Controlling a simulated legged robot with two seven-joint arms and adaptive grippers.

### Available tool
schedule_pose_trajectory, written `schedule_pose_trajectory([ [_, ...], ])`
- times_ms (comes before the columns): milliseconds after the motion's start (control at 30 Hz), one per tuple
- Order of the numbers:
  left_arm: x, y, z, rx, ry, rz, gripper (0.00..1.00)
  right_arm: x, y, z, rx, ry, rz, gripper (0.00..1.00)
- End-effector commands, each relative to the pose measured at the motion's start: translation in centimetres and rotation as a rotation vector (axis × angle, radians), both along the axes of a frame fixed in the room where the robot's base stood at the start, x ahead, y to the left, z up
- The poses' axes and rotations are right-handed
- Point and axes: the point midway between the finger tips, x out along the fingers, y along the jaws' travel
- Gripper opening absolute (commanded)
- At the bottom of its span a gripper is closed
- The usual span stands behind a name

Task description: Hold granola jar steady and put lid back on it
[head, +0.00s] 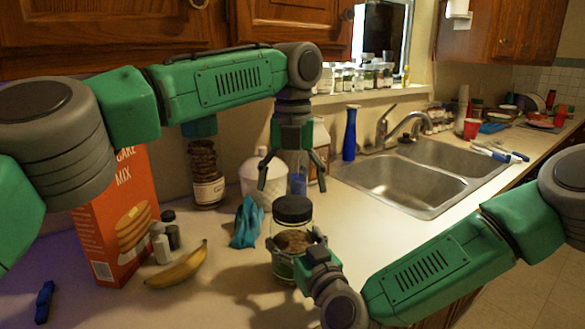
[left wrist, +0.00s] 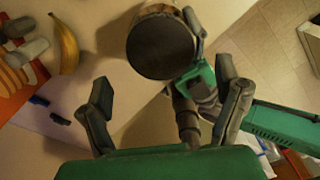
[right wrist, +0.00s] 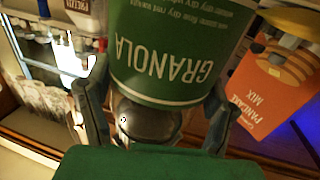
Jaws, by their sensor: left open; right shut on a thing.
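The granola jar (head: 293,243) stands upright on the counter, clear with brown contents. Its green GRANOLA label (right wrist: 165,55) fills the right wrist view. The black lid (head: 292,209) sits level on the jar's mouth; I cannot tell whether it is screwed tight. It also shows from above in the left wrist view (left wrist: 160,47). My right gripper (head: 298,247) is shut around the jar's body. My left gripper (head: 291,185) is open and empty just above the lid, fingers pointing down and apart, not touching it.
A pancake mix box (head: 118,225), small shakers (head: 160,244), a banana (head: 178,266) and a blue cloth (head: 246,222) lie left of the jar. A white jug (head: 255,172) and blue bottle (head: 350,134) stand behind. The sink (head: 400,182) is at right.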

Motion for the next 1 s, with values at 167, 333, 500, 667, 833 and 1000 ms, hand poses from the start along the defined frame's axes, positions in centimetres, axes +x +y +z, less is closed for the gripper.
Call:
schedule_pose_trajectory([
  [167,-0.14,-0.12,-0.02,0.018,0.001,0.42,0.84,0.04,-0.04,0.04,0.0,-0.001,-0.001,0.0],
  [333,-0.24,-0.23,-0.03,0.036,0.0,0.825,0.84,0.04,-0.04,0.04,0.0,-0.001,-0.001,0.0],
  [500,-0.26,-0.28,0.09,0.051,-0.005,1.232,0.84,0.04,-0.04,0.05,0.0,-0.001,-0.001,0.0],
  [667,-0.3,-0.36,0.18,0.067,-0.012,1.616,0.84,0.04,-0.04,0.04,0.0,-0.001,-0.001,0.0],
  [833,-0.26,-0.35,0.42,0.081,-0.022,2.026,0.84,0.03,-0.03,0.04,0.0,-0.001,-0.001,0.0],
  [1000,-0.15,-0.33,0.68,0.089,-0.034,2.437,0.84,0.03,-0.03,0.05,0.0,-0.001,-0.001,0.0],
])
